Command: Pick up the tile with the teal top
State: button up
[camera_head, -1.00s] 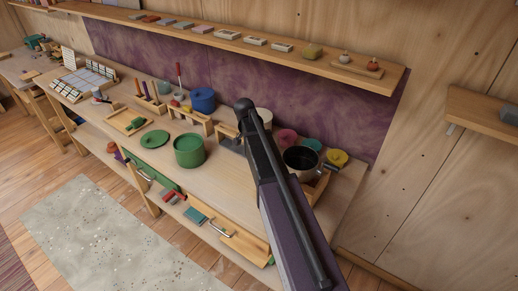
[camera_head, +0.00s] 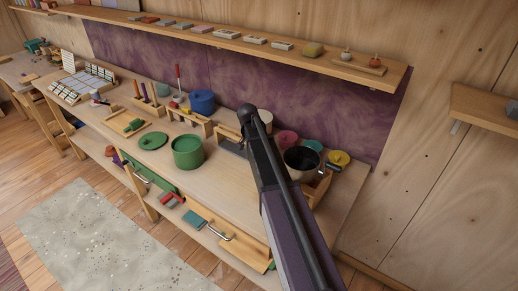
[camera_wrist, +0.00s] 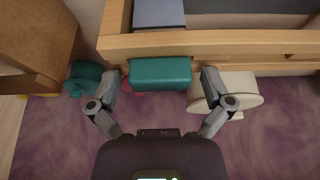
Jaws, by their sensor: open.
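A block with a teal top (camera_wrist: 160,73), seemingly the tile, shows in the wrist view against a light wooden rail (camera_wrist: 215,42). My gripper (camera_wrist: 160,78) is open, with one finger to each side of the block. A gap shows between each finger and the block, and nothing is held. In the head view my arm hides this block and the gripper's fingers.
In the wrist view a white round vessel (camera_wrist: 238,88) stands close by the right finger, and a teal vessel (camera_wrist: 84,76) by the left. The purple wall panel (camera_head: 300,108) is close behind. A black pot (camera_head: 301,163) stands right of my arm.

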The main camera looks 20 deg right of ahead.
jog(key=c, duration=0.9)
jog(key=shift+r, duration=0.15)
notch_tip(320, 180, up, 10)
jog(key=p, duration=1)
dwell(0.5)
jog(key=shift+r+p, duration=0.35)
jog(key=shift+p, duration=0.2)
jog(key=shift+r, duration=0.15)
